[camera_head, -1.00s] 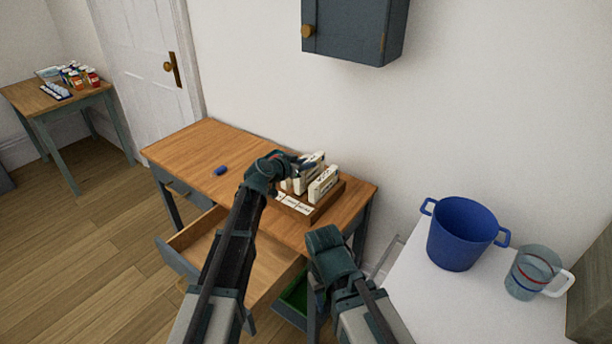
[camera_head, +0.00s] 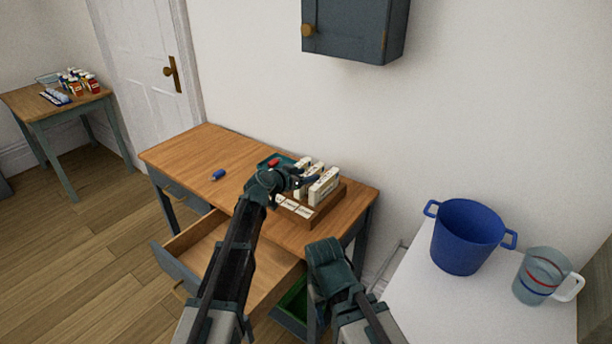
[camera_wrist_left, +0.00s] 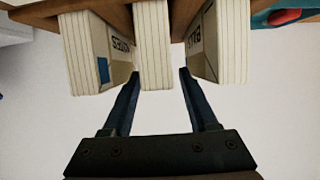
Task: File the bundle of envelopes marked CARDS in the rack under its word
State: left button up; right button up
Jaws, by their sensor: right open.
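The wooden rack (camera_head: 335,204) stands on the desk, with white word labels (camera_head: 296,208) along its front, too small to read. Cream envelope bundles (camera_head: 324,187) stand upright in it. In the left wrist view a bundle marked NOTES (camera_wrist_left: 88,58) is at left, one apparently marked BILLS (camera_wrist_left: 232,45) at right, and an edge-on middle bundle (camera_wrist_left: 153,45) between them; its word is hidden. My left gripper (camera_wrist_left: 160,75) is open, its fingers either side of the middle bundle, with a gap visible at right. My right gripper (camera_head: 325,248) is open, low before the desk; its fingertips are unclear.
A teal tray (camera_head: 268,161) with a red item lies behind the left gripper. A blue object (camera_head: 218,175) lies on the desk (camera_head: 195,152). The drawer (camera_head: 190,240) is pulled out. A blue bucket (camera_head: 465,240) and jug (camera_head: 543,277) stand on the white surface at right.

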pick_arm(q)
jog(key=shift+r+p, duration=0.3)
jog(key=shift+p, duration=0.05)
jog(key=p+v, duration=0.4)
jog(key=v, duration=0.8)
jog(key=shift+f, duration=0.25)
jog(key=shift+s, duration=0.1)
jog(key=s+d+f+g+y, duration=0.1)
jog(key=s+d+f+g, duration=0.2)
jog(key=s+f, duration=0.35)
jog(key=s+d+f+g+y, duration=0.1)
jog(key=s+d+f+g, duration=0.25)
jog(key=s, duration=0.55)
jog(key=s+a+f+n+g+y, duration=0.1)
jog(key=s+a+g+y, duration=0.1)
jog(key=s, duration=0.5)
jog(key=s+a+f+n+g+y, duration=0.2)
jog(key=s+a+y, duration=0.2)
jog(key=s, duration=0.4)
jog(key=shift+f+g+y, duration=0.2)
jog(key=shift+g+y, duration=0.15)
jog(key=shift+y, duration=0.25)
